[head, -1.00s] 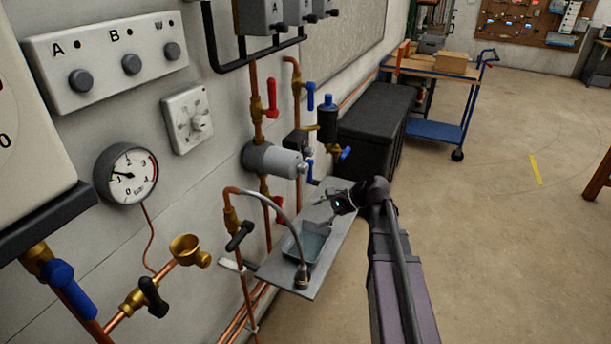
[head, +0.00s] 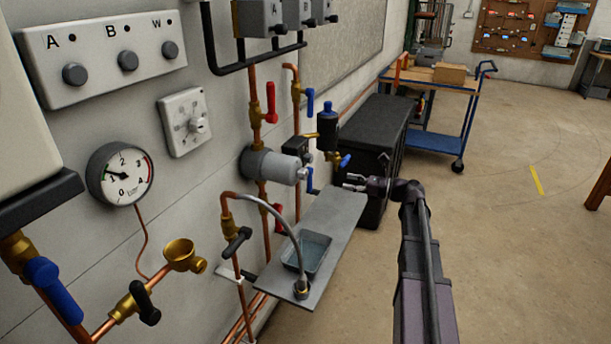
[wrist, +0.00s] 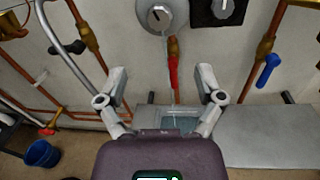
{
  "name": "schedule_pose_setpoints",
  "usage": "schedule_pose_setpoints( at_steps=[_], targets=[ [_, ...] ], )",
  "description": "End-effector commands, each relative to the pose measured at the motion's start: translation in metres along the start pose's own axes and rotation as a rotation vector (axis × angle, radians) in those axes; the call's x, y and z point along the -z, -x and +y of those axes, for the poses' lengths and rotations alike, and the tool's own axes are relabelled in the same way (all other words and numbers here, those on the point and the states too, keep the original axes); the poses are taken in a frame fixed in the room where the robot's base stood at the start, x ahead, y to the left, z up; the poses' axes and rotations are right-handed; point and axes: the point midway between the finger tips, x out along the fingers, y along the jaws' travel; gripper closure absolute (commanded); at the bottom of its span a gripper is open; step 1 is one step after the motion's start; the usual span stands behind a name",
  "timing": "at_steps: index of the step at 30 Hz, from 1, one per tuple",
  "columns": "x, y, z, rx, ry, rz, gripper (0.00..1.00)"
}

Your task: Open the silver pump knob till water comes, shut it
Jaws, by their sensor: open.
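The pump (head: 268,163) is a grey cylinder on a copper pipe on the wall, with a small silver knob (head: 302,174) on its front end. In the wrist view the silver knob (wrist: 158,17) shows face-on at the top, with a dark slot mark. My gripper (head: 352,182) is open and empty, over the far part of the shelf and apart from the knob. In the wrist view my gripper's fingers (wrist: 160,82) stand wide apart, below the knob. A thin pale streak (wrist: 172,92) runs below the red lever towards the tray; I cannot tell surely whether it is water.
A grey shelf (head: 335,215) holds a small blue-grey tray (head: 318,243) under the pump. A curved grey hose (head: 285,222), a red lever (wrist: 173,72) and a blue lever (wrist: 268,70) are close by. A black chest (head: 372,130) stands behind.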

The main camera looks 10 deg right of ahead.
Motion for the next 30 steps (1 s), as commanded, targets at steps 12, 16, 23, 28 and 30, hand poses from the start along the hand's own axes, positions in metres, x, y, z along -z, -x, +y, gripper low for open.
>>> schedule_pose_setpoints(
  at_steps=[12,16,23,28,30],
  targets=[
    [0.0,-0.021,0.0,-0.002,0.002,0.001,0.14],
    [0.0,-0.038,0.0,-0.003,0.002,0.002,0.14],
    [0.0,-0.072,0.0,-0.003,0.002,0.002,0.14],
    [0.0,-0.097,0.001,-0.003,0.002,0.002,0.14],
    [0.0,-0.107,0.0,-0.002,0.003,0.002,0.14]
  ],
)
